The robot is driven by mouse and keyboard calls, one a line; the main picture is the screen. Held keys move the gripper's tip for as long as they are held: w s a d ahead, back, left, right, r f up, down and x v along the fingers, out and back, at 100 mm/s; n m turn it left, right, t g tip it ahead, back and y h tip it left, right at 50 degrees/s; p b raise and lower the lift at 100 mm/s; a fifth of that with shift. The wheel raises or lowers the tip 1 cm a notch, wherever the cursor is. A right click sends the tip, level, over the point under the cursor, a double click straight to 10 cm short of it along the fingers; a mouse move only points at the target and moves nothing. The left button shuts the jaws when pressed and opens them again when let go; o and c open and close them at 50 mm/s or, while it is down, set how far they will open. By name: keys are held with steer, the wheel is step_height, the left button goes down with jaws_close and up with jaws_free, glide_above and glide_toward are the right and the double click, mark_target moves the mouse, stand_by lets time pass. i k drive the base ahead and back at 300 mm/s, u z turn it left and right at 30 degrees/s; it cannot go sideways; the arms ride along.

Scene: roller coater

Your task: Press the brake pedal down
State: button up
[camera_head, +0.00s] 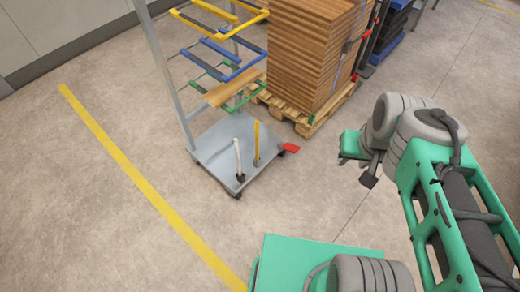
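A small red pedal (291,148) sticks out from the right side of a grey cart base (215,160), low near the floor. It looks like the brake pedal; from this view I cannot tell whether it is up or pressed. My gripper (368,181) is at the right of the picture, at the end of my green and grey arm. It is apart from the pedal, to its right and slightly lower in the picture. The fingers are small and dark, and I cannot see whether they are open. Nothing held is visible.
The cart carries a rack with yellow, blue and green arms (222,48) and a wooden board (231,88). A white rod and a yellow rod stand on its base. A pallet (312,124) with stacked boards stands behind. The floor between gripper and cart is clear.

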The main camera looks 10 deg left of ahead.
mark_target(291, 148)
steer(key=z, duration=1.1)
steer(key=i, duration=1.45)
steer(key=u, duration=3.9)
steer(key=i, duration=0.5)
